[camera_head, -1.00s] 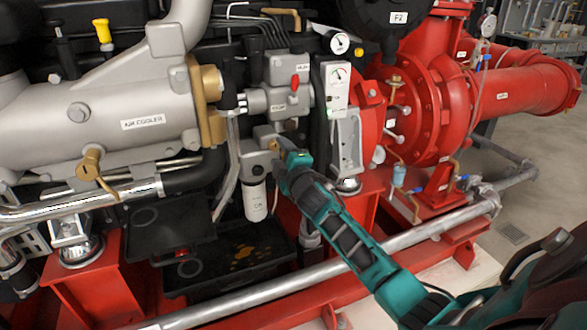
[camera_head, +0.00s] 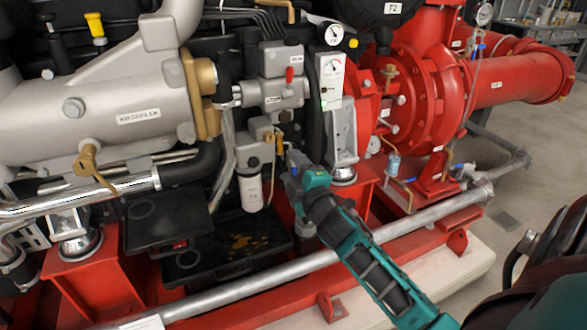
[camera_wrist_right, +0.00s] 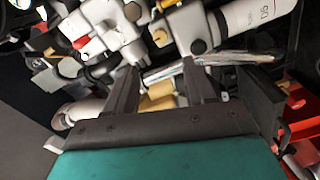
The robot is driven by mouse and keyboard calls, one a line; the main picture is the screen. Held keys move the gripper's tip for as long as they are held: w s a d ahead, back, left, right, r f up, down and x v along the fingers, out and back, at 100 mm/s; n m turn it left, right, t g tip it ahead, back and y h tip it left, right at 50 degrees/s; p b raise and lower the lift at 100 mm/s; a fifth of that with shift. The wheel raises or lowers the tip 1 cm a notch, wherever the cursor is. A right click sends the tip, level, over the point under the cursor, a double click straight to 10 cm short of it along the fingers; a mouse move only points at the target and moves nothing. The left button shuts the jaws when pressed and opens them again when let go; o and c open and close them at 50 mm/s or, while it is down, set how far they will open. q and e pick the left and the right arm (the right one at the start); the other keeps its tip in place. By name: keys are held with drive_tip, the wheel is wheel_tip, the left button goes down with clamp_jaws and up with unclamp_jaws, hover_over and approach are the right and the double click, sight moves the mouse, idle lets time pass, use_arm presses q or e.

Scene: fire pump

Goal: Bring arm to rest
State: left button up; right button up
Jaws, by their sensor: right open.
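My right arm (camera_head: 365,255), teal and black, reaches in from the lower right in the head view. Its gripper (camera_head: 288,163) is open, just right of and below a small brass lever (camera_head: 279,141) on the grey valve block. A gap shows between the gripper and the lever in this view. In the right wrist view the two dark fingers (camera_wrist_right: 158,84) stand apart. A brass-coloured part (camera_wrist_right: 158,101) shows behind them, and I cannot tell its distance. My left gripper is not in view.
A white filter cylinder (camera_head: 251,192) hangs left of the gripper. A grey pipe (camera_head: 265,277) runs below the arm. The red pump housing (camera_head: 425,95) is to the right, the air cooler (camera_head: 95,108) to the left. Open floor (camera_head: 540,170) lies at the far right.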

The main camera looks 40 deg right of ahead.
use_arm(q)
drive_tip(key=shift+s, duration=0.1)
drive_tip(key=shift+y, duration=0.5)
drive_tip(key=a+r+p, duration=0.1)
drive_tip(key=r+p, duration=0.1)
drive_tip(key=p, duration=0.2)
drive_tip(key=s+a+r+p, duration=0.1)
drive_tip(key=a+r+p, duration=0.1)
drive_tip(key=p, duration=0.2)
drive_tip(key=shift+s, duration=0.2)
use_arm(e)
drive_tip(key=s+a+f+m+g+y, duration=0.3)
drive_tip(key=s+a+f, duration=0.3)
drive_tip(key=s+a, duration=0.3)
drive_tip(key=s+a+f+m+g+y, duration=0.3)
drive_tip(key=s+a+f+m, duration=0.3)
drive_tip(key=s+a, duration=0.4)
drive_tip(key=shift+s+f+m+g+y, duration=0.25)
drive_tip(key=shift+s+m+g+y, duration=0.05)
drive_tip(key=shift+s, duration=0.45)
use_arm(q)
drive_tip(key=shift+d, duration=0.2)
use_arm(e)
drive_tip(key=shift+a, duration=0.1)
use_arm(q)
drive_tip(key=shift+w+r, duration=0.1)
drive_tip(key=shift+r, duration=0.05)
